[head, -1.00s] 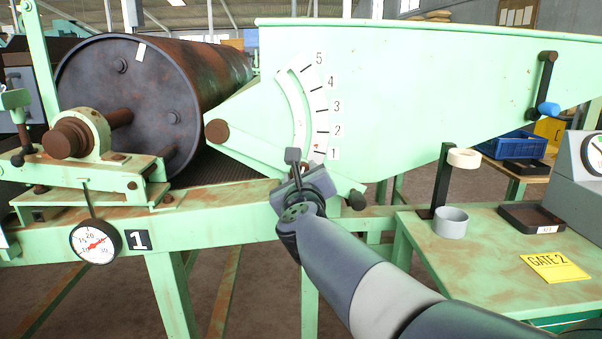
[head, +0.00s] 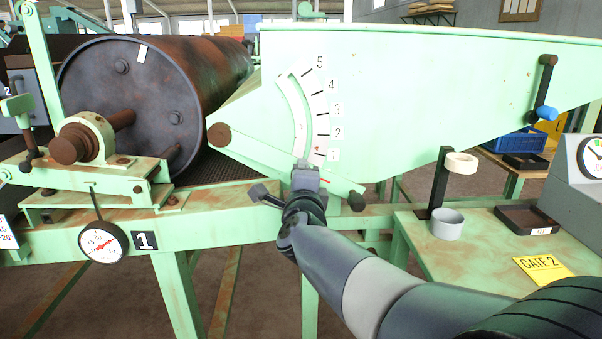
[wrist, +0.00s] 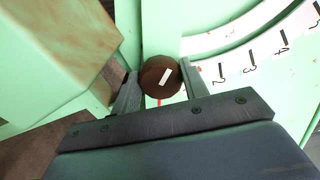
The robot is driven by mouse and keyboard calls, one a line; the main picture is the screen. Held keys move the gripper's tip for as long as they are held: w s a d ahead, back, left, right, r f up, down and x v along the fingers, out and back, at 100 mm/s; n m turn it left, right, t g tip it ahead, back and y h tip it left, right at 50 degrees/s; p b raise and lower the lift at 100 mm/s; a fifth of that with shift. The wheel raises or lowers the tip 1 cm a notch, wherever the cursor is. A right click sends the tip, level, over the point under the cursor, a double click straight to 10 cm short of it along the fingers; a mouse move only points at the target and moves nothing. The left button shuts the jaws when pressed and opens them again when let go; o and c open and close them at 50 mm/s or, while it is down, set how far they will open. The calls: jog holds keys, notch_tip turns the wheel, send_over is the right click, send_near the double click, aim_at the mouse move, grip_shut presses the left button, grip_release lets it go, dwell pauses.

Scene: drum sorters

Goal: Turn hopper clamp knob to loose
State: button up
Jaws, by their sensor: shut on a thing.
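The hopper clamp knob (wrist: 152,84) is a round dark brown knob with a white mark on its face. In the wrist view it sits between the two fingers of my gripper (wrist: 160,80), which is shut on it from both sides. The white mark is tilted, rising to the right. In the head view my gripper (head: 304,178) is at the low end of the curved scale (head: 319,112), near number 1, and hides most of the knob. A red line on the green arm shows just below the knob in the wrist view.
A pivoting green arm (head: 275,162) runs below the scale to a dark end knob (head: 356,202). A rusty drum (head: 135,105) stands at left, with a dial gauge (head: 103,242) below.

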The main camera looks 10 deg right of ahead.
jog(key=n+p, duration=0.5)
jog(key=n, duration=0.7)
jog(key=shift+f, duration=0.15)
dwell(0.3)
jog(key=o, duration=1)
jog(key=shift+s+a+p, duration=0.3)
jog(key=shift+s+a, duration=0.05)
jog(key=shift+s, duration=1.4)
jog(key=shift+s+a+p, duration=0.3)
jog(key=shift+s+p, duration=0.05)
jog(key=shift+s, duration=1.45)
jog(key=shift+s+a+p, duration=0.3)
jog(key=shift+s+a, duration=0.05)
jog(key=shift+s, duration=1.4)
